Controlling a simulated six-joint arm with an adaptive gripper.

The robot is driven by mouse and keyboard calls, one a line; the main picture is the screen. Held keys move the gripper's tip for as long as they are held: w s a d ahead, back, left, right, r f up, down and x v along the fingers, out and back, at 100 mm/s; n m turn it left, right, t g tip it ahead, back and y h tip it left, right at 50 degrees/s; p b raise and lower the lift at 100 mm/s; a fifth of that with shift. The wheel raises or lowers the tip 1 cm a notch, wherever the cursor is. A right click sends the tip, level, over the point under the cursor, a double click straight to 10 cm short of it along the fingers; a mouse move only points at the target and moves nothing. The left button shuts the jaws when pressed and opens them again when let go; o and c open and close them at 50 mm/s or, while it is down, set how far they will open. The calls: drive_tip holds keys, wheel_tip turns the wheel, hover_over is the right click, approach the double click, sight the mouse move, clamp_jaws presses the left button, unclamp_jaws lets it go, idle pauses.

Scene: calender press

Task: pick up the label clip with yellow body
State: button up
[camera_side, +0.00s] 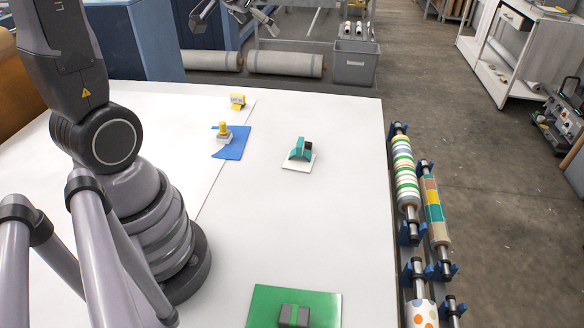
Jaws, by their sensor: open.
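The upper part of my gripper is cut off by the frame.
A teal piece (300,149) sits on a white card. A grey block (293,315) lies on a green sheet (262,303). Patterned rollers (404,170) line the right edge. The table's middle is clear.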

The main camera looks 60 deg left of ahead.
drive_tip(key=w+a+f+n+y, duration=0.1)
drive_tip(key=w+a+f, duration=0.3)
drive_tip(key=a+f, duration=0.4)
drive_tip(key=n+t+y, duration=0.3)
drive_tip(key=n+y, duration=0.1)
approach(236, 96)
drive_tip(key=x, duration=0.4)
drive_tip(key=shift+a+r, duration=0.15)
drive_tip(key=shift+r, duration=0.05)
drive_tip(key=shift+f+x, duration=0.15)
drive_tip(key=shift+x, duration=1.2)
drive_tip(key=shift+f+x, duration=0.15)
drive_tip(key=shift+x, duration=1.2)
drive_tip(key=c, duration=1)
